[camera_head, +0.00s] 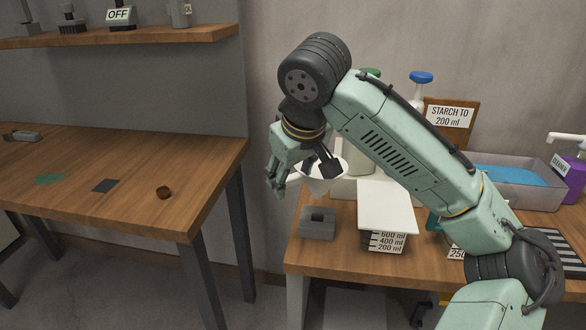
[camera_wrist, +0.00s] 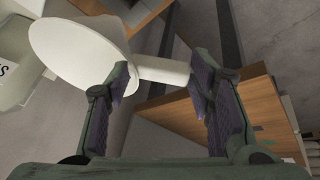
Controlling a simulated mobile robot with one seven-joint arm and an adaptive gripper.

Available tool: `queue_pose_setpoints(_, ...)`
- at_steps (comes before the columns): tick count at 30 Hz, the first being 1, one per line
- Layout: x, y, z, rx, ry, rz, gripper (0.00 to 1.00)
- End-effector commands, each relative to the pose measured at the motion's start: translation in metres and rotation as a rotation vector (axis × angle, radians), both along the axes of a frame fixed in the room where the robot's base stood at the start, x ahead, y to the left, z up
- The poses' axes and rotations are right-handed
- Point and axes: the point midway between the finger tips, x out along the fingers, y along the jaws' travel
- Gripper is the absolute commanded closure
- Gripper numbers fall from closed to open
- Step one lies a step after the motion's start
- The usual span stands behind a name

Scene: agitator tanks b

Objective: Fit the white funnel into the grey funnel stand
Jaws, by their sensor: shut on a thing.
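The white funnel (camera_head: 320,184) is in my gripper (camera_head: 300,182), above the right-hand table and a little above the grey funnel stand. In the wrist view the funnel's wide mouth (camera_wrist: 78,55) is at the upper left, and its stem runs right between the two fingers (camera_wrist: 165,80). My gripper is shut on the funnel; the exact contact is hard to see. The grey funnel stand (camera_head: 317,231), a low block with a square opening on top, sits near the table's left front edge. The funnel is apart from it. My wrist and fingers hide part of the funnel.
A measuring container with a white lid (camera_head: 386,208) stands just right of the stand. A clear tub of blue liquid (camera_head: 515,188), a purple bottle (camera_head: 574,190) and a sign (camera_head: 450,115) are farther right. A gap separates the left table (camera_head: 120,185) from this one.

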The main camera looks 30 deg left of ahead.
Motion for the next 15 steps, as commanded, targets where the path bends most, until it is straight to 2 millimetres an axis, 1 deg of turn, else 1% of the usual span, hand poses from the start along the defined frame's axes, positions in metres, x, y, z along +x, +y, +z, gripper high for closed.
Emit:
queue_pose_setpoints(10,-0.0027,-0.0011,0.0012,-0.023,-0.038,0.025,1.00)
queue_pose_setpoints(15,-0.0020,-0.0016,-0.0081,-0.026,-0.041,0.026,1.00)
